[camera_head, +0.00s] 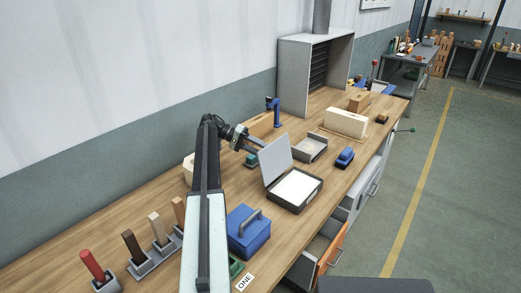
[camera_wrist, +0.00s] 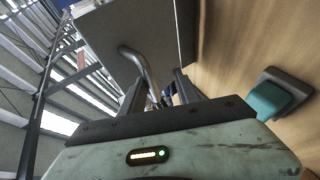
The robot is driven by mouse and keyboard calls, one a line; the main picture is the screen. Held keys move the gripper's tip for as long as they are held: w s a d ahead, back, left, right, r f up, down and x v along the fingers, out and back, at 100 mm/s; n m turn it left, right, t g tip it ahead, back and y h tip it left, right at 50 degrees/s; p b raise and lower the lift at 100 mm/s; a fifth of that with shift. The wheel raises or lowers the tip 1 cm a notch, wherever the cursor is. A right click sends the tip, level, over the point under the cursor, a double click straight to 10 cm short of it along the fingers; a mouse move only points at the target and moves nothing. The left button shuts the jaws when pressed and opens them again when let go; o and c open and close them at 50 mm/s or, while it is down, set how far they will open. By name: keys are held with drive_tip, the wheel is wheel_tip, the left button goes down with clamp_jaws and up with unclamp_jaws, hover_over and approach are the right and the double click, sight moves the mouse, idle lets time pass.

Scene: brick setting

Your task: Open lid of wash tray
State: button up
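The wash tray (camera_head: 300,206) is a dark shallow tray with a white inside, on the bench in the head view. Its grey lid (camera_head: 276,160) stands raised, tilted up along the tray's far left side. In the wrist view the lid (camera_wrist: 130,35) is a grey panel with a curved metal handle (camera_wrist: 140,65). My gripper (camera_head: 256,146) is behind the raised lid, on its left side. In the wrist view my gripper's fingers (camera_wrist: 160,92) are apart, with the handle reaching down between them. The fingertips are partly hidden in the head view.
A blue box with a handle (camera_head: 248,235) stands in front of the tray. A grey open tray (camera_head: 310,150) and a small blue object (camera_head: 344,158) lie behind it. A pale block (camera_head: 345,122) is farther back. An orange-fronted drawer (camera_head: 333,249) stands open below.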

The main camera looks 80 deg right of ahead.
idle(0.4)
drive_tip(key=p+v, duration=0.3)
drive_tip(key=v, duration=0.4)
drive_tip(key=shift+w, duration=0.3)
drive_tip(key=shift+r, duration=0.15)
